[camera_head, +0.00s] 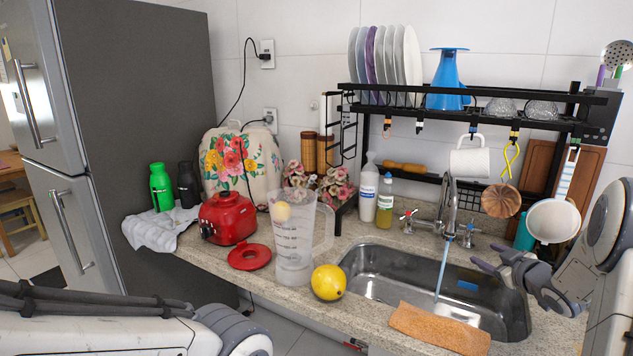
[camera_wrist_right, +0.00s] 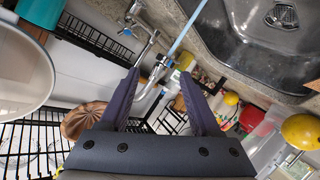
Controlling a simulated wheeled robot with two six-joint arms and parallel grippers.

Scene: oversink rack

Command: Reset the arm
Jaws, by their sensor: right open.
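My right gripper (camera_head: 493,258) is in the head view at the right, above the right part of the steel sink (camera_head: 395,262). Its dark fingers are spread apart with nothing between them. In the right wrist view the open fingers (camera_wrist_right: 158,80) point toward the tap, and the space between them is empty. My left arm comes in along the lower left of the head view, below the counter's front edge. Its gripper is not visible.
The tap (camera_head: 449,205) is running. A black rack (camera_head: 480,108) holds plates, a blue funnel (camera_head: 447,82) and a hanging white mug (camera_head: 470,158).

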